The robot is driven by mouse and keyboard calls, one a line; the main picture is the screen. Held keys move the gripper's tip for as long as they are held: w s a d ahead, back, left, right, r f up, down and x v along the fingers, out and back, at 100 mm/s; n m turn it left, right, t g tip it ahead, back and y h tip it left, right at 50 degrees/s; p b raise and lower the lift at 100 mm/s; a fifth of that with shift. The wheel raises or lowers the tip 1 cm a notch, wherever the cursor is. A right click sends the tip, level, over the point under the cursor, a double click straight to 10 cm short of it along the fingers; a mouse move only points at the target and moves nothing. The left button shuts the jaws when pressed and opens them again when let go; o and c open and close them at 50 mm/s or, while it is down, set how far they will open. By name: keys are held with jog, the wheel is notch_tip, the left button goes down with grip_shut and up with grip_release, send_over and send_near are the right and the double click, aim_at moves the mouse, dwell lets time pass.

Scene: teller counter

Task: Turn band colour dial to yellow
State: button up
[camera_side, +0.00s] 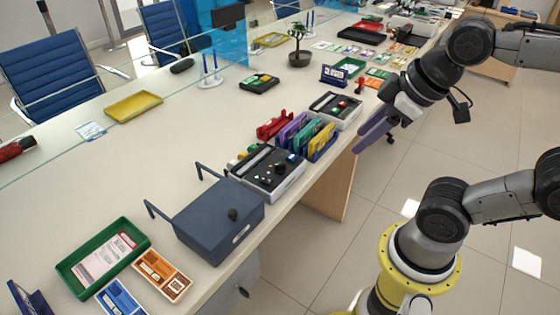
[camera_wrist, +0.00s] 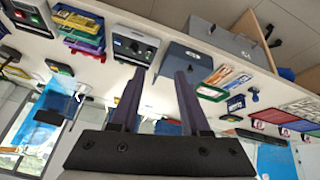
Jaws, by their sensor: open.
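A machine with a black top panel (camera_side: 268,172) and a pale body stands at the counter's front edge. Its panel carries small knobs and coloured marks. They are too small to tell which is the band colour dial or where it points. A similar panel machine shows in the wrist view (camera_wrist: 135,45), with a round dark knob on it. A second black-topped unit (camera_side: 336,108) with red and green spots stands farther back. My gripper (camera_side: 364,140) is open and empty, off the counter's front edge. In the wrist view its fingers (camera_wrist: 160,74) are apart, touching nothing.
A blue-grey box (camera_side: 215,215) with raised handles stands left of the machine. Coloured upright folders (camera_side: 305,138) and a red holder (camera_side: 274,125) stand behind it. A green tray (camera_side: 80,275) lies at the near left. The counter's middle (camera_side: 165,150) is mostly clear.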

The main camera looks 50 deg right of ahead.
jog(key=w+d+r+n+g, duration=0.1)
jog(key=w+r+n, duration=0.25)
jog(key=w, duration=0.45)
jog(key=n+g, duration=0.4)
jog(key=g, duration=0.1)
send_over(280, 164)
notch_tip(280, 164, down, 14)
jog(key=shift+m, duration=0.25)
notch_tip(280, 164, down, 13)
jog(key=shift+f, duration=0.15)
grip_shut()
